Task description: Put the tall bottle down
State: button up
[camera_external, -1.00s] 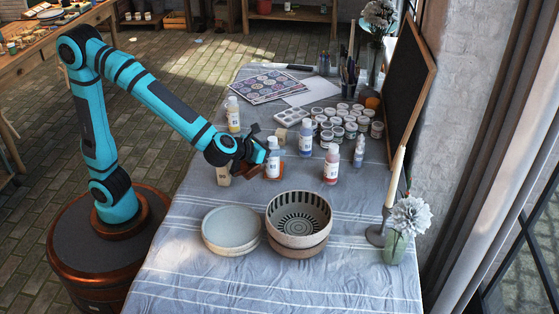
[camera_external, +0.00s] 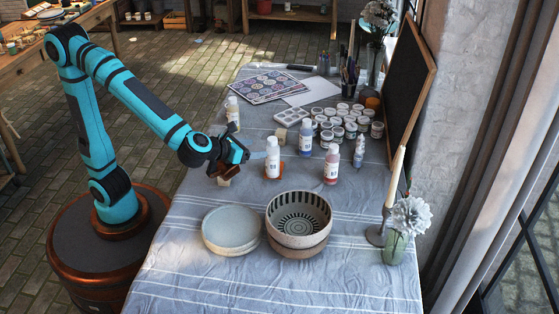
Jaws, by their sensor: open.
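A white-capped bottle with an orange-brown base (camera_external: 272,161) stands upright on the cloth-covered table, just right of my gripper. My gripper (camera_external: 245,156) is open and empty, with a small gap between it and this bottle. Other upright bottles stand nearby: one with yellow contents (camera_external: 233,117) behind, one with blue contents (camera_external: 306,140) behind to the right, and one with red contents (camera_external: 331,167) to the right. The frames do not tell which one is called the tall bottle.
A plate stack (camera_external: 231,228) and striped bowls (camera_external: 299,214) stand in front. Many paint jars (camera_external: 351,117) and a small dropper bottle (camera_external: 359,151) are to the right. A pale block (camera_external: 281,133) sits behind; another (camera_external: 224,182) lies below my gripper.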

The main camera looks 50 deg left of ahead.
jog(key=shift+v, duration=1.65)
jog(key=w+a+r+n+g+h, duration=0.1)
jog(key=w+a+r+n+g, duration=0.15)
jog(key=a+n, duration=0.8)
jog(key=w+a+r+n+g, duration=0.1)
jog(key=w+a+r+n, duration=0.35)
jog(key=a, duration=1.05)
jog(key=s+a+r+n+t, duration=0.2)
jog(key=s+a+r+n, duration=0.2)
jog(key=a+n, duration=0.2)
jog(key=s+a+r+n+t, duration=0.3)
jog(key=s+a+r+n, duration=0.1)
jog(key=a+n, duration=0.3)
jog(key=s+a+r+n+t+y, duration=0.1)
jog(key=s+a+r+n, duration=0.3)
jog(key=n, duration=0.4)
jog(key=s+a+t, duration=0.1)
jog(key=a, duration=0.1)
jog(key=shift+a+r, duration=0.4)
